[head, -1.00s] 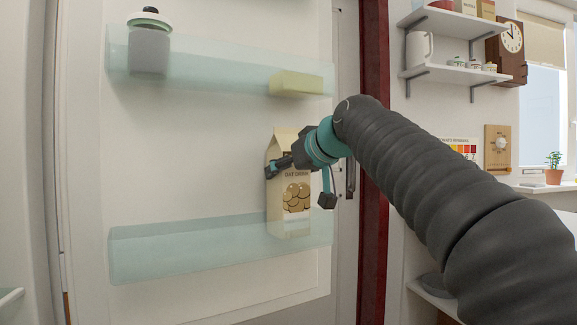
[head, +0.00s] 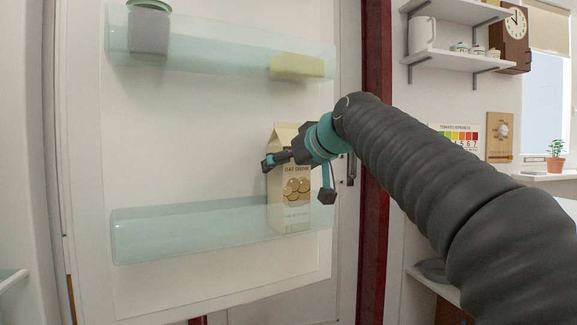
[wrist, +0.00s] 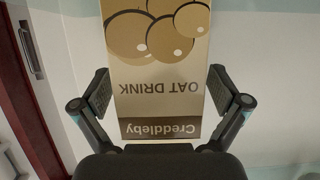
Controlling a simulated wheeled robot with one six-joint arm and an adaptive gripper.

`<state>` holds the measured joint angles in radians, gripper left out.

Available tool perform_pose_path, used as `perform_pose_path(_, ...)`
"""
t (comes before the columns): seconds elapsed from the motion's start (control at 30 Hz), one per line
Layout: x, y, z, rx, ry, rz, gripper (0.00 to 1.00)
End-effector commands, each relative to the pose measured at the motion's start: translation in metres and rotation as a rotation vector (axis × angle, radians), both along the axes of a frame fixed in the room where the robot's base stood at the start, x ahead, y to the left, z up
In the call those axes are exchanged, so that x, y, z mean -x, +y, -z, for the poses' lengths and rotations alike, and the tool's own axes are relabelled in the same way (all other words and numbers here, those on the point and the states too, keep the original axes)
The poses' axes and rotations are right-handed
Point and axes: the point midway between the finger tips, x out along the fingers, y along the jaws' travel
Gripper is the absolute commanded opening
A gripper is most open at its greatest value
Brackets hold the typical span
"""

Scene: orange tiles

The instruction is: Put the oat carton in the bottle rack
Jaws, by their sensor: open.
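The oat carton (head: 296,205), cream with brown rings and a peaked top, stands upright in the lower clear door rack (head: 190,233), at its right end. In the wrist view the carton (wrist: 165,80) shows upside down, its "OAT DRINK" print between the fingers. My gripper (head: 297,180) is open in front of the upper part of the carton, one finger on each side. In the wrist view there is a gap between each finger and the carton, and the gripper (wrist: 160,92) holds nothing. The lower rack is the likely bottle rack; its front wall covers the carton's base.
An upper clear rack (head: 215,62) holds a grey jar with a green lid (head: 149,28) and a yellow block (head: 297,67). The lower rack is free left of the carton. A dark red edge (head: 376,220) runs upright right of the door. Wall shelves (head: 465,62) hang further right.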

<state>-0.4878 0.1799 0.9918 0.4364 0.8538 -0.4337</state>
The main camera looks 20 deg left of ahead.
Motion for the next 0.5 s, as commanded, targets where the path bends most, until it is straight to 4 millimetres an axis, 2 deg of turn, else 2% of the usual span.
perform_pose_path(0.23,0.003,-0.004,-0.005,0.000,-0.001,0.001,0.98)
perform_pose_path(0.5,0.033,-0.037,-0.023,-0.001,-0.003,0.001,0.98)
